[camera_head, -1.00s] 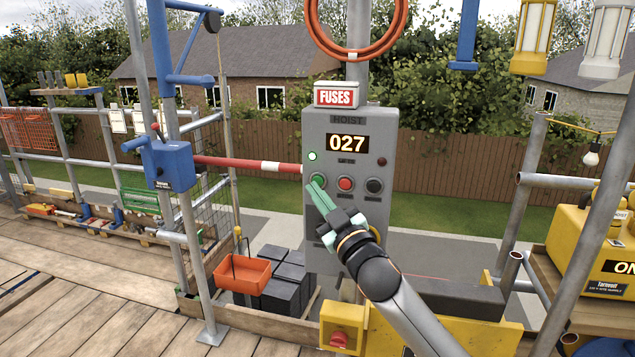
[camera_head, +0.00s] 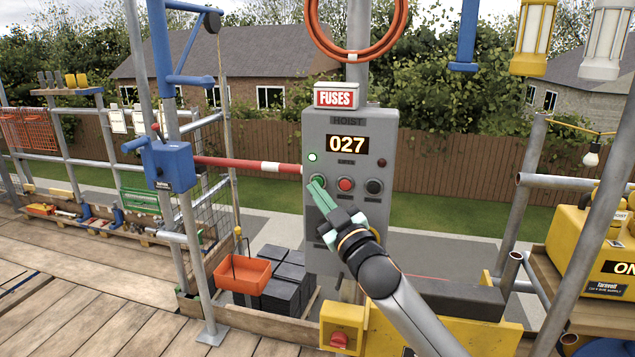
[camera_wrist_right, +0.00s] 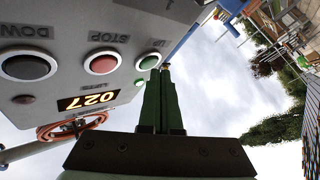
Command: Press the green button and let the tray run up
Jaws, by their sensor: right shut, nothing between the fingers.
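The grey hoist control box (camera_head: 348,230) carries a green button (camera_head: 318,181), a red button (camera_head: 345,184) and a black button (camera_head: 374,186). Its display (camera_head: 347,144) reads 027, and a small green lamp (camera_head: 312,157) is lit. My right gripper (camera_head: 317,186) is shut and empty, its fingertips at the green button's lower edge. The wrist view shows the fingertips (camera_wrist_right: 166,72) close beside the green button (camera_wrist_right: 148,62); whether they touch it I cannot tell. The orange tray (camera_head: 243,275) hangs low on the rope at the platform edge. My left gripper is not in view.
A red and white bar (camera_head: 250,165) runs from a blue box (camera_head: 168,165) to the control box. A yellow unit (camera_head: 470,335) stands below my right arm. The wooden deck at left is clear.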

